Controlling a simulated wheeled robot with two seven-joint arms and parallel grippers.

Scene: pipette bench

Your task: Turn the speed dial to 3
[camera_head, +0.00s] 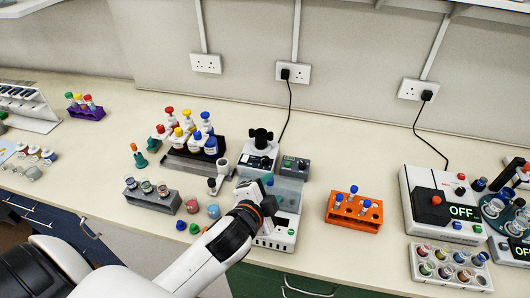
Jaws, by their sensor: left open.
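My left arm reaches in from the bottom left. Its gripper (262,190) is over the front of a white bench device (276,238) with a clear grey lid (288,190). The fingers are small and partly hidden by the wrist, and I cannot see anything held between them. A white mixer with a black cup on top (261,137) stands just behind, beside a small grey box (294,164). I cannot make out a speed dial or its numbers; the arm covers part of the device's front. My right gripper is not seen.
An orange rack (354,212) with blue-capped tubes stands to the right. Beyond it are a white unit reading OFF (420,187) and a vial tray (450,270). A grey rack (152,197) and loose caps lie to the left. Bench between device and orange rack is clear.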

